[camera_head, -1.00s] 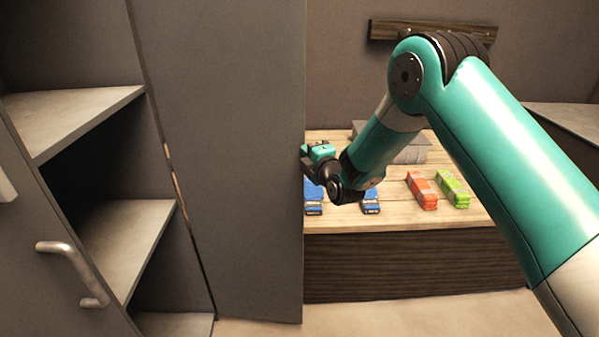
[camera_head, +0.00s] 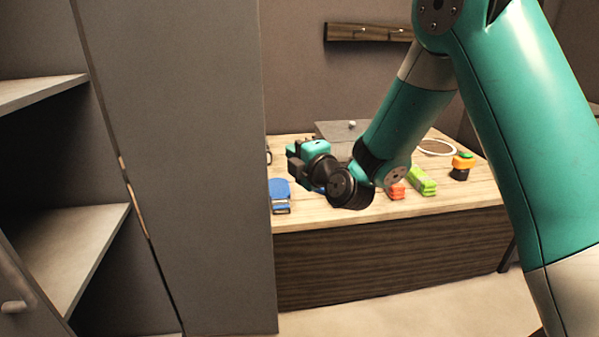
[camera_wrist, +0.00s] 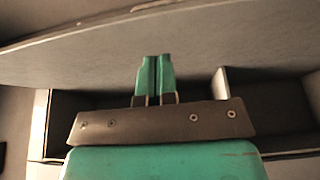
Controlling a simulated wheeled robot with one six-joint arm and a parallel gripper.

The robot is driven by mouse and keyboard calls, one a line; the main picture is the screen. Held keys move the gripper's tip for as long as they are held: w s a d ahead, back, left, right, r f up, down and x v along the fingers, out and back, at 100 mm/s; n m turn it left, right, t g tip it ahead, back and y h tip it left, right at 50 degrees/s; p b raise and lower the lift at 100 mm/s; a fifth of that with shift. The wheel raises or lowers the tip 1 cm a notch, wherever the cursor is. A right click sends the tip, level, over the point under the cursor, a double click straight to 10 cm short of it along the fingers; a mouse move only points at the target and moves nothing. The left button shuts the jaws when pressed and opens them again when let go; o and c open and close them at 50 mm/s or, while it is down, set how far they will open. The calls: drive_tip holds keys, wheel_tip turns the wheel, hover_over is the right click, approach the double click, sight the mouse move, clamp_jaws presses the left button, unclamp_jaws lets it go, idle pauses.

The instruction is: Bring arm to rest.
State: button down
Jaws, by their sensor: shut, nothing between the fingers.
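My teal arm spans the right side of the head view, bent at the elbow, its wrist in front of the wooden bench (camera_head: 390,213). My gripper shows in the wrist view (camera_wrist: 155,78) with its two teal fingers together and nothing between them. In the head view the gripper end points left, towards the grey cabinet panel, and its fingertips are hard to make out there.
On the bench are a blue item (camera_head: 280,194), a red item (camera_head: 397,191), a green item (camera_head: 422,181), an orange-and-black item (camera_head: 462,166), a white ring (camera_head: 437,147) and a grey box (camera_head: 340,131). A tall grey panel (camera_head: 175,150) and open shelves (camera_head: 70,255) stand left.

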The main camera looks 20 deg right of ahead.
drive_tip(key=shift+s+d+b, duration=0.25)
drive_tip(key=shift+s+b, duration=0.15)
drive_tip(key=shift+s, duration=0.3)
drive_tip(key=s+a+r+m+g+y+p, duration=0.5)
drive_tip(key=s+a+g, duration=0.35)
drive_tip(key=s, duration=0.35)
drive_tip(key=s+d+r+m+g+h+p, duration=0.1)
drive_tip(key=s+m+g, duration=0.3)
drive_tip(key=s, duration=0.7)
drive_tip(key=s+d+r+m+g+h+p, duration=0.1)
drive_tip(key=s+r+m+g+h+p, duration=0.2)
drive_tip(key=s, duration=0.7)
drive_tip(key=shift+s+d+r+m+g+h, duration=0.45)
drive_tip(key=shift+m+g, duration=0.35)
drive_tip(key=shift+g, duration=0.25)
drive_tip(key=shift+a, duration=0.1)
